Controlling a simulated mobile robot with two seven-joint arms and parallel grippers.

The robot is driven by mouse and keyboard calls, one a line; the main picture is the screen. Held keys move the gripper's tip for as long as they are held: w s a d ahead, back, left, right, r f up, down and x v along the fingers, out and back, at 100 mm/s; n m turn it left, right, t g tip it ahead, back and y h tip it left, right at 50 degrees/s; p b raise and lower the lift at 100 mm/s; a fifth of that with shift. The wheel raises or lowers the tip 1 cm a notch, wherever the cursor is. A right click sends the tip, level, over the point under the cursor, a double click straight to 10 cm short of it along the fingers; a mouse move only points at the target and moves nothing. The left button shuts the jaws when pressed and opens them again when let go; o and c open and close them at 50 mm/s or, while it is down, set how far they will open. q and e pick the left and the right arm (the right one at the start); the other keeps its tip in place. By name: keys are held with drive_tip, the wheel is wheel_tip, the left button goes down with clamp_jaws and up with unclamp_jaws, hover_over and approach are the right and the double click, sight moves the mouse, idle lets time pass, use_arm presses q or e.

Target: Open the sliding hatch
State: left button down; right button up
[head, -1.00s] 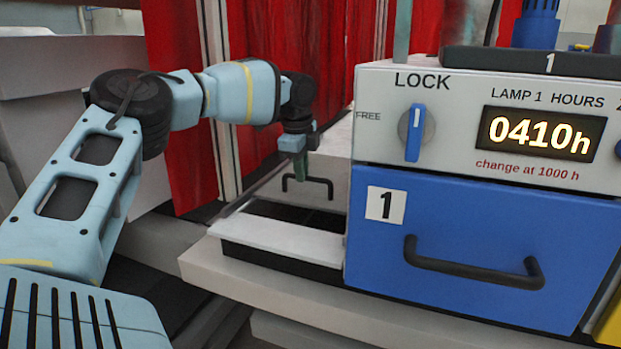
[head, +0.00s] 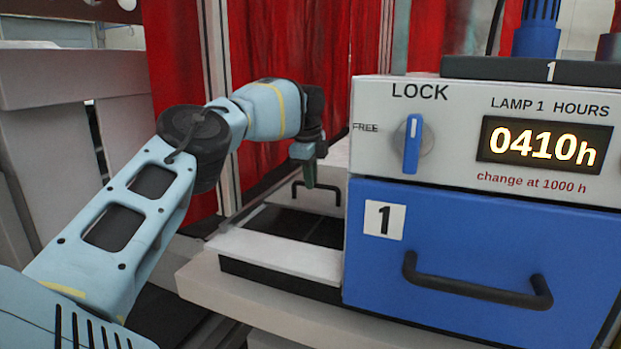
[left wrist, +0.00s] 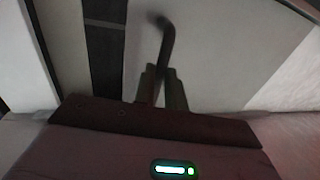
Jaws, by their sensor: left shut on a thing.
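The sliding hatch is a pale panel (head: 326,172) with a black bar handle (head: 297,192), left of the blue drawer unit in the head view. In front of it a dark opening (head: 290,225) shows, with a white front ledge (head: 275,252). My left gripper (head: 309,178) is at the handle, fingers pointing down. In the left wrist view the fingers (left wrist: 161,85) are shut on the black handle (left wrist: 166,45), against the pale panel (left wrist: 210,60). The handle's lower part is hidden between the fingers. My right gripper is in neither view.
The blue drawer (head: 460,270) with a black handle stands close on the right. Above it are a lock knob (head: 413,143) set upright and a lamp-hours display (head: 544,141). Red curtains (head: 270,50) and a pale post hang behind the arm.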

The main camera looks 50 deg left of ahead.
use_arm(q)
drive_tip(key=shift+r, duration=0.1)
drive_tip(key=c, duration=1.5)
unclamp_jaws()
drive_tip(key=shift+o, duration=0.2)
wheel_tip(320, 180, up, 8)
drive_tip(key=s, duration=0.1)
drive_tip(key=shift+s+d+f+p, duration=0.15)
drive_tip(key=shift+d+f+p, duration=0.15)
drive_tip(key=shift+d, duration=0.1)
